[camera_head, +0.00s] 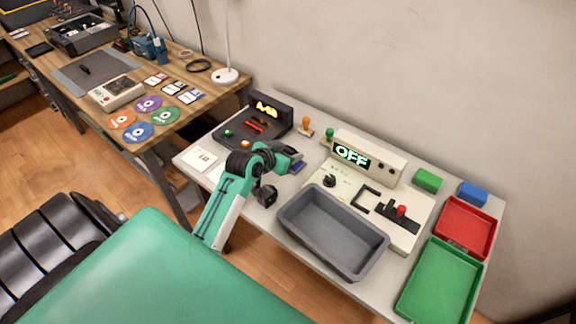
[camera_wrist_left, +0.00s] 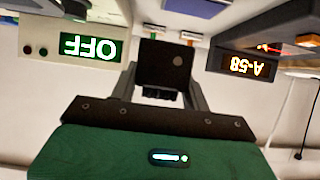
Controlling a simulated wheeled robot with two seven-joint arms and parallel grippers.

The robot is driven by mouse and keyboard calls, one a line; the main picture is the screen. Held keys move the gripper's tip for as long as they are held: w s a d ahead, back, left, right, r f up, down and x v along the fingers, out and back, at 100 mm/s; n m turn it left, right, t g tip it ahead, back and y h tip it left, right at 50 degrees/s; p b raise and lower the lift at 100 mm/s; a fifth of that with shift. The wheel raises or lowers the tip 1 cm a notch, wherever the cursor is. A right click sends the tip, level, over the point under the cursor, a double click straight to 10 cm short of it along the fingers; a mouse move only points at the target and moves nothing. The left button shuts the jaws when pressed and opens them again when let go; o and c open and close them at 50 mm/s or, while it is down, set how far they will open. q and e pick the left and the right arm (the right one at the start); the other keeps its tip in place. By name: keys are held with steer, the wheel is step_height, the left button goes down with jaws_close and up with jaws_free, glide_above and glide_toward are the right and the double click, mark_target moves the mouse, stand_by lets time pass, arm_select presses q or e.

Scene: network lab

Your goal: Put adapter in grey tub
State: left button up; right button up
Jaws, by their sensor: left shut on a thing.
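My left gripper (camera_head: 293,158) is above the table between the dark console and the grey tub. It is shut on a dark block, apparently the adapter, which shows as a black square face (camera_wrist_left: 165,66) between the fingers in the left wrist view. In the head view the gripper largely hides it. The grey tub (camera_head: 327,255) stands at the table's front, below and to the right of the gripper; its visible inside is empty. My right gripper is in neither view.
A white device with an OFF display (camera_head: 368,158) stands behind the tub. The dark console (camera_head: 266,122) is left of the gripper. A red tray (camera_head: 467,226) and green tray (camera_head: 441,281) lie at right, with green (camera_head: 428,180) and blue (camera_head: 473,193) blocks behind.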

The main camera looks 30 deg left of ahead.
mark_target(288, 149)
arm_select(q)
step_height(288, 149, up, 10)
steer(key=shift+r, duration=0.1)
steer(key=s+d+f+n, duration=0.1)
steer(key=s+d+f, duration=0.1)
steer(key=s+d, duration=1.1)
steer(key=shift+s+d+f+y, duration=0.25)
steer(key=shift+d+f+y, duration=0.15)
steer(key=shift+d, duration=0.65)
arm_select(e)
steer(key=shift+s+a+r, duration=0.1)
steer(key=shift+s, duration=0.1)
